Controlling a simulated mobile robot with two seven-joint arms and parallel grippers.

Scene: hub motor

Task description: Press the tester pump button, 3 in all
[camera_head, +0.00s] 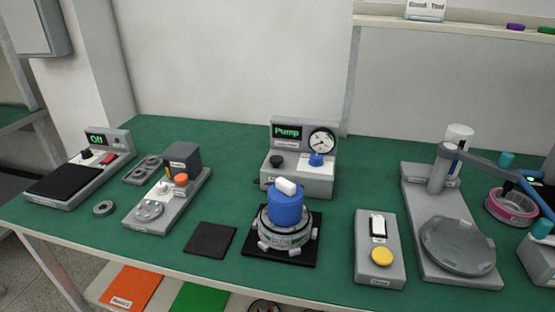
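The tester (303,180) is a grey unit at the back middle of the green table, with a green "Pump" display (287,131) and a round white gauge (322,141). A round black button (277,162) sits at the left of its sloped front, and a blue fitting (316,160) sits at the right. I cannot read a label that names the pump button. In front stands a hub motor (288,232) with a blue cylinder (287,208) and white top, on a black square base. Neither of my grippers is in view.
A grey switch box (379,272) with a yellow button (382,257) stands right of the motor. A press-like stand (415,210) with a round plate is at the right. A fixture (175,212) with an orange knob and a scale (60,190) reading "Off" are left. A black mat (210,239) lies between.

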